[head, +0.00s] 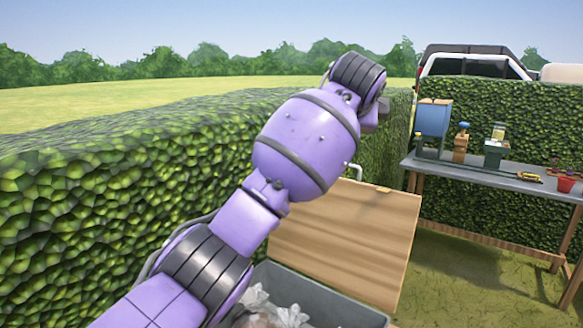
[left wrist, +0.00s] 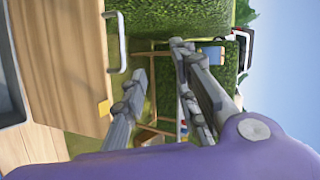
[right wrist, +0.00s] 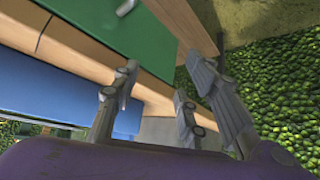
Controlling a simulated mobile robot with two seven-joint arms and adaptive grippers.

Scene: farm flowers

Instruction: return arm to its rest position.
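My left arm (head: 300,145) is purple with dark bands. In the head view it reaches from the lower left up to the upper middle, raised above a grey bin, and its gripper is mostly hidden behind the wrist. In the left wrist view my left gripper (left wrist: 160,65) has its fingers apart with nothing between them. My right arm is not seen in the head view. In the right wrist view my right gripper (right wrist: 158,75) has its fingers apart and empty, in front of a green panel (right wrist: 130,22) and a blue panel (right wrist: 80,85) with wooden edges.
A grey bin (head: 345,308) holding crumpled clear plastic (head: 290,316) is below the left arm. A wooden panel (head: 350,235) stands behind it. A grey table (head: 480,174) at right carries a blue container (head: 434,118), a red pot (head: 566,184) and tools. A hedge (head: 60,190) runs along the left.

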